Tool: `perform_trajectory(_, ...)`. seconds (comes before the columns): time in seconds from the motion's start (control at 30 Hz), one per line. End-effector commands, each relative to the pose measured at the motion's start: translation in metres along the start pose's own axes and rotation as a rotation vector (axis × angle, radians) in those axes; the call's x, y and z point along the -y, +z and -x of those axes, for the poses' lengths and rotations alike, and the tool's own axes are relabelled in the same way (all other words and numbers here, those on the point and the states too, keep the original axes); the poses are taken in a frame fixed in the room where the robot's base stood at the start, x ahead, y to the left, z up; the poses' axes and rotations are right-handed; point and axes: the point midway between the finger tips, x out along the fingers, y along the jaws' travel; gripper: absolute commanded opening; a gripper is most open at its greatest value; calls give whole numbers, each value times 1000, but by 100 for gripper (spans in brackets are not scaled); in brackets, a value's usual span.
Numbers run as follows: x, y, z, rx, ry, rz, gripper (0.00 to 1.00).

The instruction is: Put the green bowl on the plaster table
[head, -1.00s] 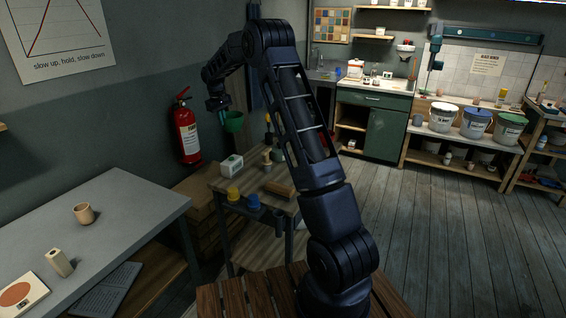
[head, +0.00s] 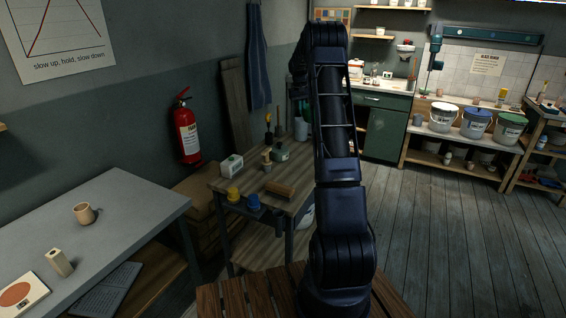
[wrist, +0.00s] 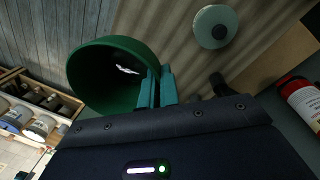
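In the wrist view my gripper (wrist: 156,88) has its teal fingers closed on the rim of the green bowl (wrist: 112,72), which hangs to their left. In the head view the bowl and the fingers are hidden behind my arm. Two tables show there: a grey-topped one (head: 125,200) at the left and a smaller wooden one (head: 235,183) in the middle. No label tells which is the plaster table.
A fire extinguisher (head: 188,130) hangs on the wall. Floor at the right is clear.

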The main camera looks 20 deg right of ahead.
Motion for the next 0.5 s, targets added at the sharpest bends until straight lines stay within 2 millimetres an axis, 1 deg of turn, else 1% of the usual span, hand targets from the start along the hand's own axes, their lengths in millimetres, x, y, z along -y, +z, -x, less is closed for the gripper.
perform_trajectory(0.03, -11, 2, 0, 1, 0, -15, 0)
perform_trajectory(0.1, -21, 4, -1, 2, 0, -31, 0)
perform_trajectory(0.17, -26, 5, -3, 3, 0, -39, 0)
perform_trajectory(0.27, -30, 6, -10, 6, 0, -45, 0)
perform_trajectory(0.37, -28, 6, -26, 7, 0, -46, 0)
perform_trajectory(0.5, -25, 6, -55, 7, 0, -46, 0)
